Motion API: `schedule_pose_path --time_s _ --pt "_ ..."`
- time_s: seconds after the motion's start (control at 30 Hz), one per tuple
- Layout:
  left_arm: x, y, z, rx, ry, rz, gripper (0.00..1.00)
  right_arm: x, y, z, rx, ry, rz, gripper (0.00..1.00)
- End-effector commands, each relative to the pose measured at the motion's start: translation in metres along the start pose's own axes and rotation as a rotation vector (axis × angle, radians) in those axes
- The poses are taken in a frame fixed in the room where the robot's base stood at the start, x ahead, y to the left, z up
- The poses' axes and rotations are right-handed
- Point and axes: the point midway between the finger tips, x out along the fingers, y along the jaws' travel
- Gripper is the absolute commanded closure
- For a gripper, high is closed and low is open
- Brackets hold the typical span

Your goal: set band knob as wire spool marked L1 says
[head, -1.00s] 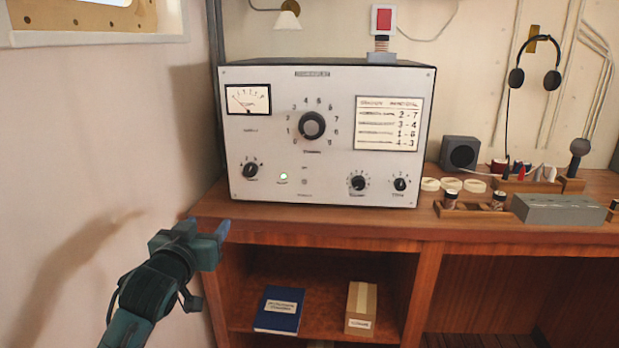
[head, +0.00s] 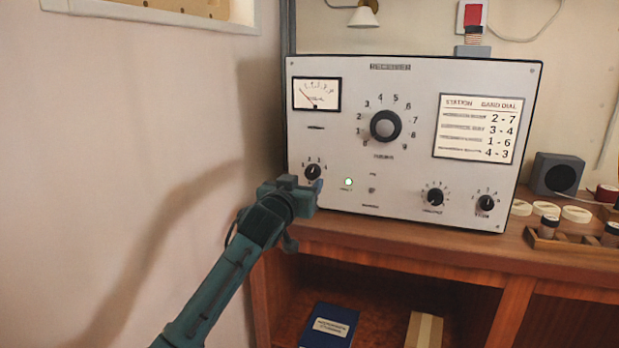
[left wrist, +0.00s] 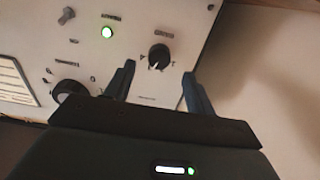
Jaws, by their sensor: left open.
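The receiver (head: 345,215) is a pale metal box on the wooden desk. Its lower-left black knob (head: 313,171) has a short numbered scale up to 4; its caption is too small to read. The left wrist view, upside down to the panel, shows this knob (left wrist: 159,55) with a white pointer mark. My left gripper (head: 303,184) is open just in front of and below the knob. In the wrist view its fingers (left wrist: 156,88) stand either side of the knob, apart from it. Wire spools (head: 548,228) (head: 611,234) stand in a wooden rack at right; no L1 mark is legible. My right gripper is out of view.
A large numbered dial (head: 385,126), a green lamp (head: 348,182) and two more knobs (head: 436,197) (head: 485,203) are on the panel. A station card (head: 478,129) lists number pairs. The wall is close on the left. A speaker (head: 556,174) stands right.

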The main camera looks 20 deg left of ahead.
Motion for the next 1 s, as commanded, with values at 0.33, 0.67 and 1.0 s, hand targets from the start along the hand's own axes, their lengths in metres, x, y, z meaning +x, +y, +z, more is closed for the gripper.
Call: schedule_pose_path --time_s 0.33,0.67,1.0 --pt "0.044 0.001 0.000 0.000 0.000 0.001 0.45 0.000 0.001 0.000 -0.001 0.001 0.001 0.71" --pt "0.051 0.001 0.000 0.000 0.000 0.001 0.45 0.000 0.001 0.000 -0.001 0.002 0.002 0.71" --pt "0.051 0.001 0.000 0.000 0.000 0.001 0.64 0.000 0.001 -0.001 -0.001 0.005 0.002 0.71"
